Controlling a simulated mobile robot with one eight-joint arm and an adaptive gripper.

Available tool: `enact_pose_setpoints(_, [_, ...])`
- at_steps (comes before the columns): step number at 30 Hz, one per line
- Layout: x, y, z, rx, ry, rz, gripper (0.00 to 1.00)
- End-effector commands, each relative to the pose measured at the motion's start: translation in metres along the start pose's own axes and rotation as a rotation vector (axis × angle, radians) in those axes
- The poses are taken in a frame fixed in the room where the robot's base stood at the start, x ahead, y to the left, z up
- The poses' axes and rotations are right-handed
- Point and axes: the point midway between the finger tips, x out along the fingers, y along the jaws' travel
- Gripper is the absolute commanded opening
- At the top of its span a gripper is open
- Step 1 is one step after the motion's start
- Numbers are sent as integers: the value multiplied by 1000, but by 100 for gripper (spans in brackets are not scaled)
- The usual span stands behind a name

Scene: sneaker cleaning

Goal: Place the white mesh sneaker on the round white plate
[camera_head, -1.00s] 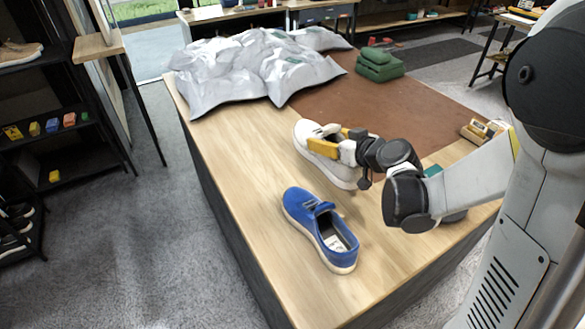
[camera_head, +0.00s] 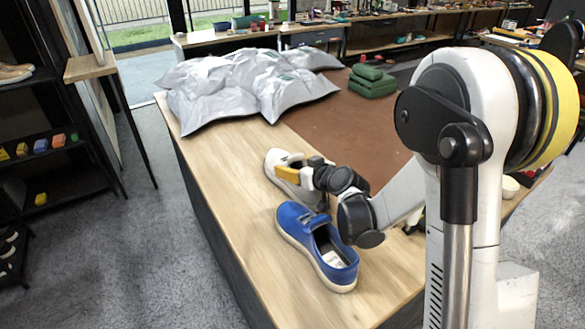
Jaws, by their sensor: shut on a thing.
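The white mesh sneaker (camera_head: 279,158) is on or just above the wooden table, beyond the blue shoe. My gripper (camera_head: 291,176), with yellow finger parts, is shut on it near its opening. The gripper and wrist hide much of the sneaker's right side. I cannot tell whether its sole touches the table. A pale rounded object (camera_head: 510,186) shows partly behind my arm at the table's right; I cannot tell whether it is the round white plate.
A blue slip-on shoe (camera_head: 312,243) lies close in front of the sneaker. Grey plastic bags (camera_head: 245,85) cover the table's far end. Green folded cloths (camera_head: 371,82) lie on the brown mat (camera_head: 365,128). Bare wood (camera_head: 225,165) is free left of the sneaker.

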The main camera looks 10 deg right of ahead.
Motion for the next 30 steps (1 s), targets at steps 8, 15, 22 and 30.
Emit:
enact_pose_setpoints(8, [1, 0, 2, 0, 0, 0, 82])
enact_pose_setpoints(15, [1, 0, 2, 0, 0, 0, 82])
enact_pose_setpoints(22, [-13, 0, -2, 1, 0, 1, 82])
enact_pose_setpoints(30, [-74, 1, -3, 1, 0, 3, 82])
